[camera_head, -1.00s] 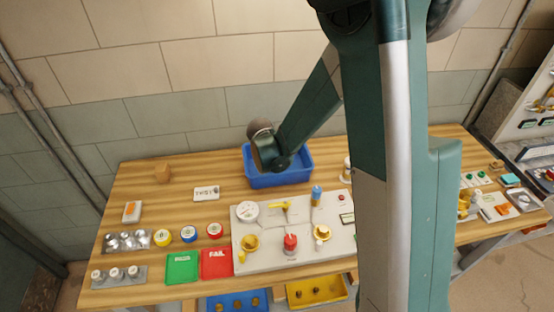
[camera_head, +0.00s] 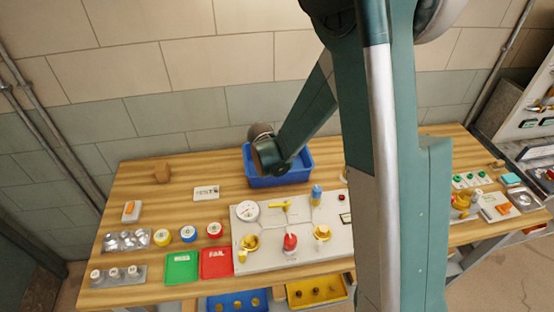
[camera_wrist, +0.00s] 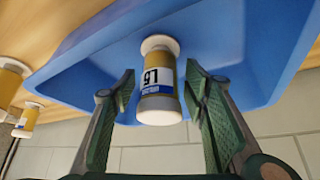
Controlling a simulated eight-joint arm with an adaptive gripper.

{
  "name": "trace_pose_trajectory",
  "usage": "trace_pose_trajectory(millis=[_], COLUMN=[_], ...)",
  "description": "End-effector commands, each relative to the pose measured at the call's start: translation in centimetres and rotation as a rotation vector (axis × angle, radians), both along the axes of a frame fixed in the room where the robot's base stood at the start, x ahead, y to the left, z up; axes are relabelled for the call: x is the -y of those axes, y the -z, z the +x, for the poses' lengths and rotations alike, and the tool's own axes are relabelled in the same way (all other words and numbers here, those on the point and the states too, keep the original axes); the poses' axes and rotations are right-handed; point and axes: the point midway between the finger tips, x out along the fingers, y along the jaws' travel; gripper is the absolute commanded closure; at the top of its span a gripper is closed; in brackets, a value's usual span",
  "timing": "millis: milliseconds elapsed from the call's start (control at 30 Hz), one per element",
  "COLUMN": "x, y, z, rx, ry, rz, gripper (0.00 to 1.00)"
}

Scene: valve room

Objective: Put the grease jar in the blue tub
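The blue tub (camera_head: 277,181) stands at the back of the bench. My wrist is above its left side in the head view, where the fingers are hidden. In the wrist view the tub (camera_wrist: 240,50) fills the upper middle. A jar (camera_wrist: 160,76) with a yellow band, a white label and a pale end shows between the fingers against the blue. Its label is not fully readable, and I cannot tell whether it rests on the tub floor. My gripper (camera_wrist: 160,86) is open, with a gap on both sides of the jar.
Two similar jars (camera_wrist: 12,72) (camera_wrist: 28,118) stand outside the tub at left in the wrist view. A grey valve panel (camera_head: 290,230) lies in front of the tub. Green (camera_head: 181,268) and red (camera_head: 216,263) trays sit at front left.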

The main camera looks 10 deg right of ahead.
Motion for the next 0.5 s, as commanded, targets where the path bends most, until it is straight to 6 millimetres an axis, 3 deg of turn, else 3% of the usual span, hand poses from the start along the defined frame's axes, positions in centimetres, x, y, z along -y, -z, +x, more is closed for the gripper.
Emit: trace_pose_trajectory(millis=[500], x=[-0.2], y=[-1.1], z=[-0.4], rx=[0.0], ry=[-0.001], rz=[0.0], gripper=[0.56])
